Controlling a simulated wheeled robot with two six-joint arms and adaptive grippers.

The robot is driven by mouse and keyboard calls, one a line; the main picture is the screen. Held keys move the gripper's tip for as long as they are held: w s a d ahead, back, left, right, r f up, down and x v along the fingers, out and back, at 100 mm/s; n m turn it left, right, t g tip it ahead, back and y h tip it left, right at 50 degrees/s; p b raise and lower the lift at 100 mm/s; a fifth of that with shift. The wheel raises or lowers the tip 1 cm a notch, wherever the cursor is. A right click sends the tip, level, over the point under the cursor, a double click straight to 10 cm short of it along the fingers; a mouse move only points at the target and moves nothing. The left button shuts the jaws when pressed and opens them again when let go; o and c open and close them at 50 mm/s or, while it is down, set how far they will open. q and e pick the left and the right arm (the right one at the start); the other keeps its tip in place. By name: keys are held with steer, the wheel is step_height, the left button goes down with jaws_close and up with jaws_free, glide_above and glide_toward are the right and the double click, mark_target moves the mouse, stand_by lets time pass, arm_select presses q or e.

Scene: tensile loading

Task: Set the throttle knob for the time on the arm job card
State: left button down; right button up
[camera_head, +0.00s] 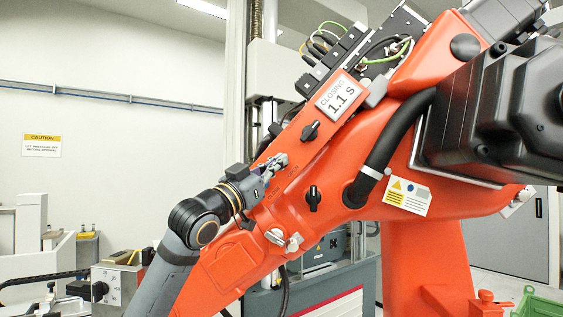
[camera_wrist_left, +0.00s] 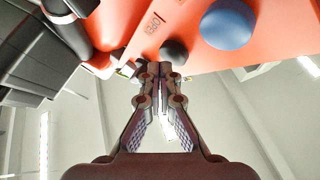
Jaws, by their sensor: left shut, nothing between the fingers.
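The job card (camera_head: 338,97) on the orange arm (camera_head: 230,262) reads "CLOSING 1.1 S". Below it on the same orange face are an upper black knob (camera_head: 310,131) and a lower black knob (camera_head: 314,198); I cannot tell from lettering which is the throttle knob. My left gripper (camera_head: 281,161) is near the orange face, left of and between these two knobs. In the left wrist view its fingers (camera_wrist_left: 160,72) are together and empty. A dark round knob (camera_wrist_left: 174,50) shows just beyond the fingertips; contact is unclear. My right gripper is not in view.
Silver fittings (camera_head: 294,242) sit lower on the orange face. A thick black hose (camera_head: 397,135) and a large black housing (camera_head: 495,112) stand at the right. Cables and connectors (camera_head: 335,55) lie along the top edge.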

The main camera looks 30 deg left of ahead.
arm_select(q)
steer(key=shift+w+a+p, duration=0.25)
steer(key=shift+w+p, duration=0.15)
steer(key=shift+w, duration=0.05)
stand_by(0.6)
stand_by(1.9)
steer(key=shift+s+d+b, duration=0.45)
steer(key=shift+s+b, duration=0.15)
steer(key=shift+s, duration=0.2)
steer(key=s, duration=0.1)
steer(key=s+d+b, duration=0.1)
steer(key=s, duration=0.1)
steer(key=s+d+b, duration=0.1)
steer(key=shift+s+d, duration=0.15)
steer(key=shift+s, duration=0.05)
